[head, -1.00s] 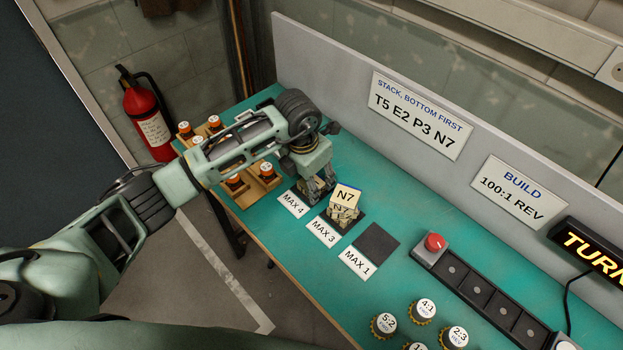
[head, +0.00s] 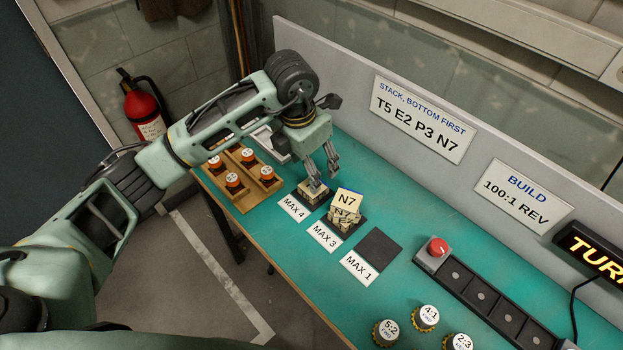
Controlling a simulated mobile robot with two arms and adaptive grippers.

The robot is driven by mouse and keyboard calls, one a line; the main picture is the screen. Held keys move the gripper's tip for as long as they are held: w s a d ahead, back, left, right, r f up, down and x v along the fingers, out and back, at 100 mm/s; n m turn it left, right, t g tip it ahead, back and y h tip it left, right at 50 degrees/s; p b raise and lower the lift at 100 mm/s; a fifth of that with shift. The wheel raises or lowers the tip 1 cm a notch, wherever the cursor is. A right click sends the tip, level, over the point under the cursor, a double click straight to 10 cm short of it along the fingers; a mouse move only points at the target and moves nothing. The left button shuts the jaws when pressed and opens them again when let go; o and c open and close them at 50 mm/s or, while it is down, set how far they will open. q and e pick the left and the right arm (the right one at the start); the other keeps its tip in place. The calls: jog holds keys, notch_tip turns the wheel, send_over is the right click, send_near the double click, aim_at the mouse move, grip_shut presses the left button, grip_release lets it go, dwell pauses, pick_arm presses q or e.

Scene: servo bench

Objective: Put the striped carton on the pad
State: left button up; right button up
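No carton with clear stripes can be made out. A pale, low carton or stack (head: 309,195) sits on the dark MAX 4 pad; its top markings are too small to read. My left gripper (head: 325,177) is just above it, fingers pointing down and apart, with nothing visible between them. On the middle MAX 3 pad (head: 357,224) stands a stack of pale cartons, topped by a carton marked N7 with a blue edge (head: 347,200), which sits turned and tilted. The MAX 1 pad (head: 379,248) is bare. My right gripper is not in view.
A wooden rack (head: 243,203) with orange-capped pieces stands left of the pads. A red button (head: 437,246) on a slotted strip and round labelled pucks (head: 425,318) are at the right. A grey panel (head: 450,130) with signs runs along the back edge.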

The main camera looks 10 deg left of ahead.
pick_arm(q)
jog(key=r, duration=0.4)
jog(key=shift+s+a, duration=0.2)
jog(key=shift+s, duration=0.1)
jog(key=shift+f, duration=0.15)
